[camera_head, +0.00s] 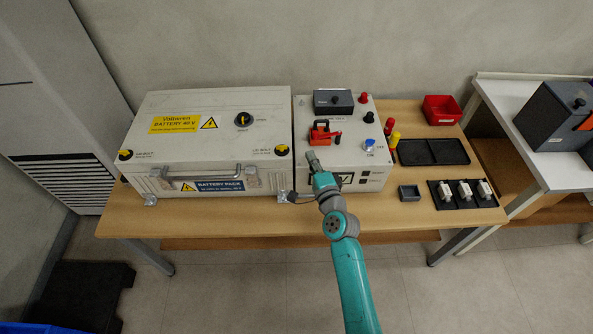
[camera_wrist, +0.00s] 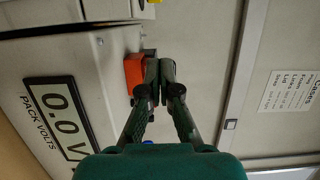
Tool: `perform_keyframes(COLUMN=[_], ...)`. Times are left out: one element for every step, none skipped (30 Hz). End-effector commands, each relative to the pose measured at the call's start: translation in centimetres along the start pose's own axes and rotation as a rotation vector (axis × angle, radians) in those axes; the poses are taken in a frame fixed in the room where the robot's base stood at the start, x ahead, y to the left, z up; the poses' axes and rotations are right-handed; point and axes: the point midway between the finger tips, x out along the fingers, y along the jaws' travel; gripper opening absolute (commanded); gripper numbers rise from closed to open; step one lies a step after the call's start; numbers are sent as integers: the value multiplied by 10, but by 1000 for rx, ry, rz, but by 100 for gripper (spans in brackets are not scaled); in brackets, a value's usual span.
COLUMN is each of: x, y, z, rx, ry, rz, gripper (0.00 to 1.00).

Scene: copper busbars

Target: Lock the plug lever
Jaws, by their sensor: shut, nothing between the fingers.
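The orange-red plug (camera_head: 324,134) sits on top of the white control box (camera_head: 385,165), near its left edge. Its lever is too small in the head view for me to tell its position. My gripper (camera_head: 311,158) is in front of the plug, on the near side of the box. In the wrist view the fingertips (camera_wrist: 160,66) are together with nothing between them. The plug's orange block (camera_wrist: 134,72) shows just left of the fingertips there, partly hidden by the fingers. I cannot tell whether they touch it.
The battery case (camera_head: 215,118) stands left of the box, with a front handle (camera_head: 205,172). A grey box (camera_head: 333,101) and red knob (camera_head: 364,98) sit behind the plug. A blue button (camera_head: 368,145) is to its right. Black trays (camera_head: 433,152) lie further right.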

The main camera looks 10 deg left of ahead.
Motion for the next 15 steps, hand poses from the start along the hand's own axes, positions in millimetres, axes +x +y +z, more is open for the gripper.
perform_keyframes(x=[-3, -4, -6, -8, -8, -10, -11, -12, -14, -15, -16, -17, -18, -19, -20], y=[0, -1, -1, -1, 0, 0, 0, 0, -1, -1, -1, -1, 0, 0, 0], z=[6, 10, 14, 18, 20, 23, 26, 29, 32, 34, 37, 40, 42, 44, 46], rx=[-2, -2, -2, -1, -1, -1, -1, -2, -1, -2, -1, -1, -1, -1, -1], ry=[-1, -1, -2, -2, -2, -1, -2, -2, -2, -1, -1, -1, -1, -1, -1], rz=[-1, -2, -3, -2, -1, 0, 0, -1, -2, -2, -3, -3, -2, -1, -1], gripper=[0, 0, 0, 0, 0, 0, 0, 0, 0, 0, 0, 0, 0, 0, 0])
